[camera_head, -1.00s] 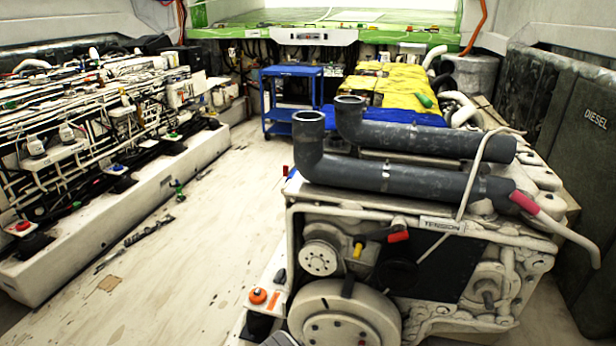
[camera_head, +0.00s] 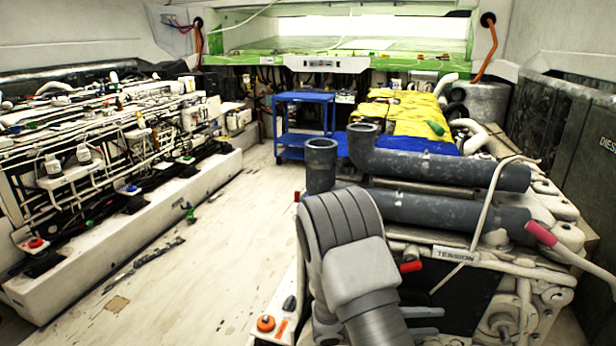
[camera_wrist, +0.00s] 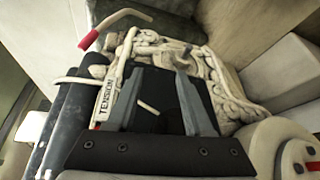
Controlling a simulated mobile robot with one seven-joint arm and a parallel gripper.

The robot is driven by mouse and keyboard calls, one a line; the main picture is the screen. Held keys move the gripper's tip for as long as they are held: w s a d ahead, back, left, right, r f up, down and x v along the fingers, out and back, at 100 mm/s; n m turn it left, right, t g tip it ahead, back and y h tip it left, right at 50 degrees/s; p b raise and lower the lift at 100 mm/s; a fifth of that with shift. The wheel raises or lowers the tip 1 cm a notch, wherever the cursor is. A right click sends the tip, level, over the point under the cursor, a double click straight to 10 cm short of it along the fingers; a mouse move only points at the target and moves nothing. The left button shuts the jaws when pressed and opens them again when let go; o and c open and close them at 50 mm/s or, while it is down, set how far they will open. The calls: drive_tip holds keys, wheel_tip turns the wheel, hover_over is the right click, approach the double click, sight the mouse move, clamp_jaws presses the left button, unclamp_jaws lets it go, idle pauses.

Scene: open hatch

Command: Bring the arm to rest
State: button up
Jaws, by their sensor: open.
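My arm (camera_head: 350,255) is raised in front of the near engine in the head view, its grey bent link covering part of that engine. My gripper (camera_head: 438,322) shows low in the head view, its two grey fingers pointing right. In the wrist view my gripper (camera_wrist: 158,70) is open, with a clear gap between the fingers and nothing held. The black panel of the engine (camera_wrist: 158,92) shows behind the fingers. Whether the fingers touch the engine cannot be told.
Two dark pipes (camera_head: 445,173) lie across the near engine, beside a TENSION label (camera_head: 456,254) and a red-ended hose (camera_head: 541,233). A second engine (camera_head: 90,150) stands left. A blue cart (camera_head: 304,98) stands at the back. The pale floor (camera_head: 190,270) between is largely clear.

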drive_tip(key=s+a+r+m+t+y, duration=0.2)
drive_tip(key=s+a+r+y, duration=0.4)
drive_tip(key=s+r+y, duration=0.35)
drive_tip(key=s+a+r+m+t+y, duration=0.1)
drive_tip(key=s+a+r+y, duration=0.55)
drive_tip(key=s+r, duration=0.5)
wheel_tip(320, 180, up, 14)
drive_tip(key=p, duration=1.3)
drive_tip(key=shift+d+f+t, duration=0.2)
drive_tip(key=shift+f+t, duration=0.05)
drive_tip(key=shift+t, duration=0.05)
drive_tip(key=shift+w, duration=0.15)
